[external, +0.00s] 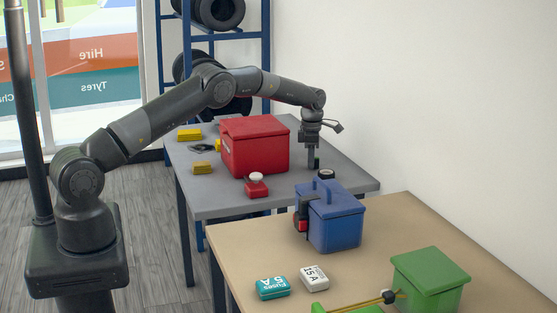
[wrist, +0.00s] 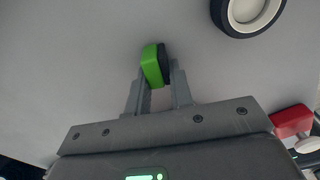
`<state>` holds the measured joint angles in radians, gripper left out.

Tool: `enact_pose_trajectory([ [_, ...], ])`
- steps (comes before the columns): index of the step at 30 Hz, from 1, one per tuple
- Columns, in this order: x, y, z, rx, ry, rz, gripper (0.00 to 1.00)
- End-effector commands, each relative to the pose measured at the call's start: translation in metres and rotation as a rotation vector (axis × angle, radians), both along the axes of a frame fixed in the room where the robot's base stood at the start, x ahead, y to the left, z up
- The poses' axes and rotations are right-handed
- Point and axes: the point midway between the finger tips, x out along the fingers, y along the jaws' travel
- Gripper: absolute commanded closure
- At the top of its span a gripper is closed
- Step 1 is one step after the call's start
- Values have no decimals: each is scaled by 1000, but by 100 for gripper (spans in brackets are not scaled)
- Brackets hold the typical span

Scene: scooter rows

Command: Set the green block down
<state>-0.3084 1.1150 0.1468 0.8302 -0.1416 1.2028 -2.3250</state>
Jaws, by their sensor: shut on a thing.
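The green block (wrist: 152,67) is between the fingertips of my gripper (wrist: 158,75) in the wrist view, with a dark part on its right side. My gripper is shut on it. In the external view my gripper (external: 313,162) points down over the right part of the grey table (external: 226,200), and only a small bit of the green block (external: 317,162) shows. It is low over the tabletop; I cannot tell whether the block touches it.
A black and white wheel (external: 326,174) lies close by. A red box (external: 256,146) and a red item with a white knob (external: 256,186) stand to the left. A blue box (external: 336,220) and a green box (external: 430,282) stand on the tan table.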

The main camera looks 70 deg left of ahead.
Motion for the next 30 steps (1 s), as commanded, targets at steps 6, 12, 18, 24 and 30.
enact_pose_trajectory([
  [6, 0, 0, -3, 0, 0, 0, 69],
  [12, 0, 0, -2, 0, 0, 0, 58],
  [18, 0, 0, -1, 0, 0, 0, 58],
  [24, 1, 0, 23, 1, -3, 0, 58],
  [30, 0, 0, 68, 1, -4, 0, 58],
])
